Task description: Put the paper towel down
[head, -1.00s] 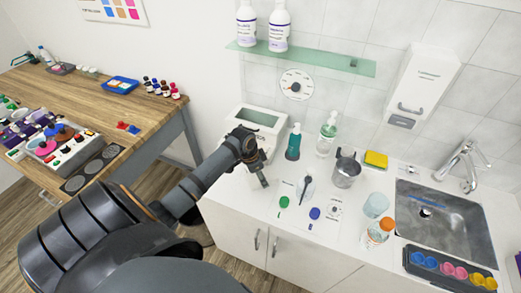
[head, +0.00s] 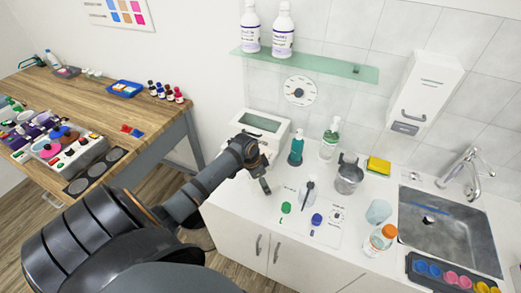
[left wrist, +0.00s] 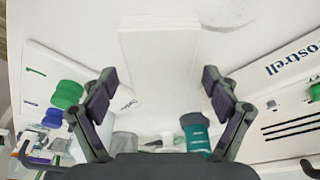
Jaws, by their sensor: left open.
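A flat white rectangular piece, which looks like the folded paper towel (left wrist: 158,62), lies between the two fingers in the left wrist view. My left gripper (left wrist: 158,92) is open, with one finger on each side of it and a narrow gap showing on both sides. In the head view my left gripper (head: 264,184) is low over the white counter (head: 232,205), in front of the white box with a greenish window (head: 262,123). I cannot make out the towel in the head view. My right gripper is not in view.
A teal bottle (head: 296,148), a clear pump bottle (head: 329,140) and a metal jug (head: 349,175) stand right of the gripper. A white sheet (head: 325,228) with green and blue caps lies in front. An orange-capped jar (head: 379,240) stands near the sink (head: 450,235).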

